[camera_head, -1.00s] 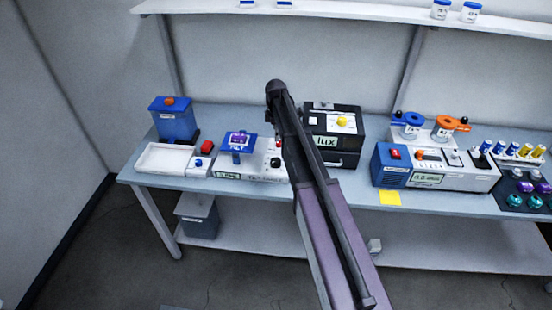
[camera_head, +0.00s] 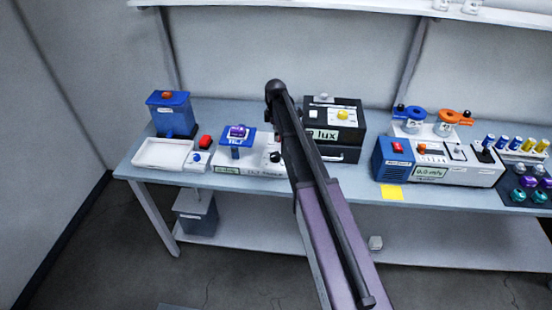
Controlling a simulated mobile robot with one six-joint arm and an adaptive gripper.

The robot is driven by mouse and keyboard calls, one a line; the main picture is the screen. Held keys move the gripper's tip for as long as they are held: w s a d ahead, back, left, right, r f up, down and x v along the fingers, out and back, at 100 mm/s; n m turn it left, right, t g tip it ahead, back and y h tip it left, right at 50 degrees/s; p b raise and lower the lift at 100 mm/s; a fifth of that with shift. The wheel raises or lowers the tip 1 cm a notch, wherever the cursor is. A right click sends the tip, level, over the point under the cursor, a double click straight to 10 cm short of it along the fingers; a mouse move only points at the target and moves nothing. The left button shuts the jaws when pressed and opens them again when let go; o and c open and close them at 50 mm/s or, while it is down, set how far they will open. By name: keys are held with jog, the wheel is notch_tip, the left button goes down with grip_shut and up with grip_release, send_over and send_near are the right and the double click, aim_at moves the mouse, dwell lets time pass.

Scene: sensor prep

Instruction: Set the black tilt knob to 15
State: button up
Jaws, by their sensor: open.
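The tilt unit (camera_head: 228,169) is a low white box near the left of the bench, with a blue platform (camera_head: 247,151) marked TILT on a post. The black tilt knob (camera_head: 275,157) sits on its right part, close to the left edge of my arm. Its pointer and scale are too small to read. My dark and purple arm rises from the bottom of the picture across the middle and hides the right end of the tilt unit. My gripper is not visible; my arm may hide it.
A black lux box (camera_head: 318,152) stands right of the tilt unit, partly behind my arm. A white tray (camera_head: 160,166), a red button (camera_head: 205,142) and a blue container (camera_head: 172,112) are to the left. A blue-and-white wind unit (camera_head: 462,174) and a bottle rack stand right.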

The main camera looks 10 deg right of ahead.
aim_at(276, 155)
jog(key=shift+s+f+b, duration=0.15)
jog(key=shift+f+b, duration=2.4)
jog(key=shift+f, duration=0.15)
jog(key=shift+s+f+b, duration=0.15)
jog(key=shift+f+b, duration=2.35)
jog(key=shift+f, duration=0.15)
jog(key=c, duration=1.1)
